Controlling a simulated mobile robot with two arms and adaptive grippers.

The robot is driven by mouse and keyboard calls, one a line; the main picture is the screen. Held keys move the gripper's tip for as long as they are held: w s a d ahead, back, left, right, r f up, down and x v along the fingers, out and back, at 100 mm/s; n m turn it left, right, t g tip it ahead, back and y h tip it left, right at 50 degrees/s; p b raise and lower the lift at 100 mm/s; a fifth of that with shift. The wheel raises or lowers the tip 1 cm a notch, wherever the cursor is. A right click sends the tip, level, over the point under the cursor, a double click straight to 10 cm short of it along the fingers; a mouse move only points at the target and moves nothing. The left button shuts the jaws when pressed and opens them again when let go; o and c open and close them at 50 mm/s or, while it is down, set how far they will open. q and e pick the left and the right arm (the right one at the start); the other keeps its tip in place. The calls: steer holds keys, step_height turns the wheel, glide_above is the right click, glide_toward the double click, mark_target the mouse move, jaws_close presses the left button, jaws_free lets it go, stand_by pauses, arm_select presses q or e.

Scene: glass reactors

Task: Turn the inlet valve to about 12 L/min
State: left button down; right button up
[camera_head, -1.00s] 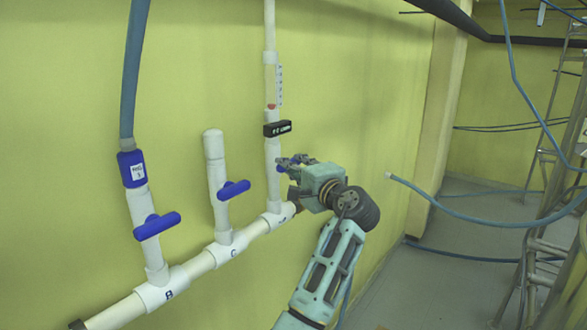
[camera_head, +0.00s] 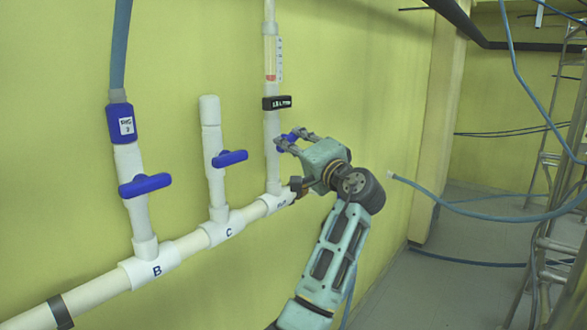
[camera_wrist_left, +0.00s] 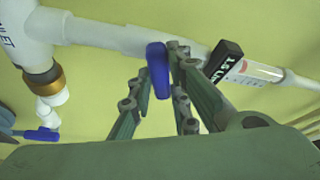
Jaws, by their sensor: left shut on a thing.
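The inlet valve's blue handle (camera_head: 284,143) is on the rightmost white upright pipe (camera_head: 273,160). My left gripper (camera_head: 291,140) is shut on this handle, with its fingers partly hiding it. In the left wrist view the blue handle (camera_wrist_left: 157,70) stands between the two finger linkages. Above the valve is a black display (camera_head: 277,102); its reading is too small to tell for sure. It also shows in the left wrist view (camera_wrist_left: 224,62). Above it is a clear flow tube (camera_head: 271,55) with a red float low inside and a scale beside it. My right gripper is out of view.
Upright pipes B (camera_head: 138,215) and C (camera_head: 215,170) stand to the left, each with a blue handle. A white horizontal pipe (camera_head: 190,243) runs along the yellow wall. A blue hose (camera_head: 470,210) and metal ladder (camera_head: 545,220) are at the right, with open floor between.

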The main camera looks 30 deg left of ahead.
arm_select(q)
steer(key=shift+w+f+n+g+y+b, duration=0.15)
steer(key=shift+n+g+y+b, duration=0.3)
steer(key=shift+n+b, duration=1.25)
steer(key=shift+f+n+g+y+b, duration=0.1)
steer(key=shift+n+g+y+b, duration=0.35)
steer(key=shift+n+b, duration=1.2)
steer(key=shift+w+f+n+g+y+b, duration=0.25)
steer(key=shift+n+y+b, duration=0.35)
steer(key=shift+n+b, duration=1.05)
steer(key=shift+s+r+m+b, duration=0.1)
steer(key=shift+s+m+b, duration=0.05)
steer(key=shift+m+b, duration=0.2)
steer(key=c, duration=1.7)
jaws_free()
steer(key=shift+o, duration=0.3)
steer(key=shift+r, duration=0.15)
